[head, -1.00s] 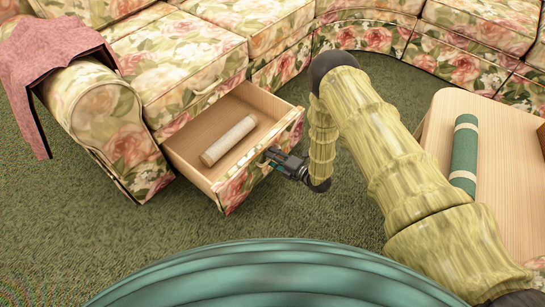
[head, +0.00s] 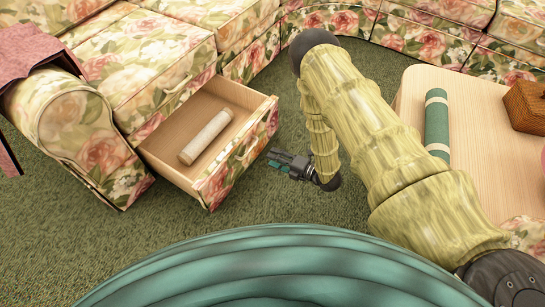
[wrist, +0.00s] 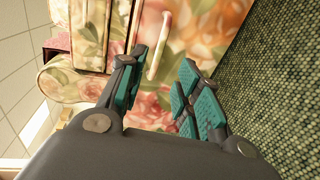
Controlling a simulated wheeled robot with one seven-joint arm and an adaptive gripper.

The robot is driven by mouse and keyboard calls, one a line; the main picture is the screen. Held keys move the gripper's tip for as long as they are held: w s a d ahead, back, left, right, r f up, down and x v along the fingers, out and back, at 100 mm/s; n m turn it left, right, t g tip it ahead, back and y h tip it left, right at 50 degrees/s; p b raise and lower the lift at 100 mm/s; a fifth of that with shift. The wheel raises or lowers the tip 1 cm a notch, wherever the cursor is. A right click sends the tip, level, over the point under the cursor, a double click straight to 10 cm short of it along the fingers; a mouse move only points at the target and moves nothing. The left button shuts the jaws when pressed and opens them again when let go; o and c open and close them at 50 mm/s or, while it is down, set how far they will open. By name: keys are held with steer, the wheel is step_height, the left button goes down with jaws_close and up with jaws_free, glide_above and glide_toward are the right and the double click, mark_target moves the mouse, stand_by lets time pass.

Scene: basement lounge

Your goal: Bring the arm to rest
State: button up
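My gripper (head: 276,160) is just in front of the open sofa drawer (head: 234,173), a little apart from its floral front, with nothing in it. In the wrist view my gripper (wrist: 160,85) has its two teal-padded fingers spread apart. A pale drawer handle (wrist: 160,46) shows beyond and between the fingers. My arm is bent down from above, to the right of the drawer. A beige roll (head: 206,138) lies inside the drawer.
The floral sofa (head: 150,60) curves along the back, with a pink cloth (head: 38,52) over its left arm. A wooden table (head: 475,140) at the right holds a green roll (head: 437,125) and a brown woven box (head: 527,105). Green carpet in front is clear.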

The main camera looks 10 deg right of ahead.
stand_by(0.4)
steer(key=s+d+f+m+g+h, duration=0.2)
steer(key=s+d+m+h, duration=0.2)
steer(key=s+m, duration=0.35)
steer(key=s+d+f+m+g+h, duration=0.2)
steer(key=s+d+m+h, duration=0.2)
steer(key=s+m, duration=0.35)
steer(key=s+d+r+m+g+h, duration=0.1)
steer(key=s+r+m+g+h, duration=0.15)
steer(key=s+m, duration=0.65)
steer(key=s+d+r+m+g+h, duration=0.1)
steer(key=s+r+m+g, duration=0.3)
steer(key=s, duration=0.9)
step_height(320, 180, up, 35)
steer(key=w+p, duration=0.1)
steer(key=p, duration=3.4)
steer(key=shift+f, duration=0.15)
